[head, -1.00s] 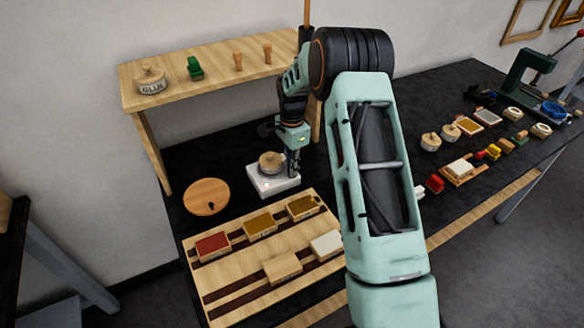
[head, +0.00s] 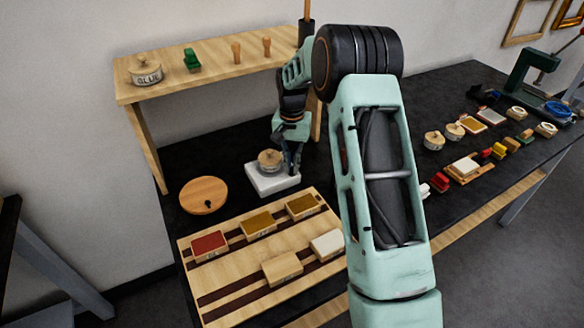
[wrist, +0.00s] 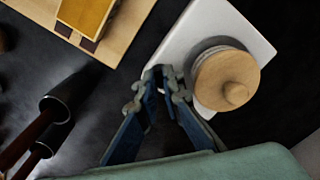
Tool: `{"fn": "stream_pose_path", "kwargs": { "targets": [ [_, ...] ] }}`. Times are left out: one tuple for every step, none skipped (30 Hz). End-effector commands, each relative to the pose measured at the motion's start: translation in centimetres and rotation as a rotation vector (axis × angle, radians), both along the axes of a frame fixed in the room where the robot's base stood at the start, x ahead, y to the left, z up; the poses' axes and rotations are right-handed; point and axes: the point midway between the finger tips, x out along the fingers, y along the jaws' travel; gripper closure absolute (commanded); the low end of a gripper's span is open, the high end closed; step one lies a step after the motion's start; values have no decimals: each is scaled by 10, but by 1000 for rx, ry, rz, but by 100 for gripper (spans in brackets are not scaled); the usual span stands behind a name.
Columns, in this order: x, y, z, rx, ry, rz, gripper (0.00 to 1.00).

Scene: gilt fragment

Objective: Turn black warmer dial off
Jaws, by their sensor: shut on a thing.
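The warmer is a white block (head: 275,180) on the black table, with a round wood-lidded pot (head: 269,161) on top. My gripper (head: 293,168) is down at the right side of the warmer in the head view. In the wrist view my gripper (wrist: 166,82) has its blue fingers drawn together at the edge of the white warmer (wrist: 197,38), beside the pot (wrist: 226,80). The fingertips are closed on the small black dial at that edge. The dial is mostly hidden by the fingertips, and its angle cannot be read.
A wooden tray (head: 236,290) with several blocks lies in front of the warmer. A round wooden disc (head: 203,195) is at its left. A shelf (head: 205,76) with a glue pot (head: 145,70) stands behind. Two dark-headed tools (wrist: 68,92) show near my gripper.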

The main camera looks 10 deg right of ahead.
Motion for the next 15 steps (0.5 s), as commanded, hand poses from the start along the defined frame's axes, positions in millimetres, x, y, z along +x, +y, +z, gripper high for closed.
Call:
{"fn": "stream_pose_path", "kwargs": {
  "targets": [
    [1, 0, -1, 1, -3, 45, 100],
    [1, 0, 0, 1, -3, 73, 100],
    [1, 0, 0, 1, -3, 111, 100],
    [1, 0, 0, 1, -3, 139, 100],
    [1, 0, 0, 1, -3, 167, 100],
    [1, 0, 0, 1, -3, 205, 100],
    [1, 0, 0, 0, -2, 233, 100],
    [1, 0, 0, 0, -2, 261, 100],
    [1, 0, 0, 0, -2, 298, 100],
    [1, 0, 0, 0, -2, 325, 100],
    [1, 0, 0, -1, -2, 352, 100],
    [1, 0, 1, -1, -2, 386, 100],
    [1, 0, 1, 0, -2, 412, 100],
    [1, 0, 1, 0, -2, 436, 100],
    [1, 0, 1, 0, -2, 467, 100]
  ]
}}
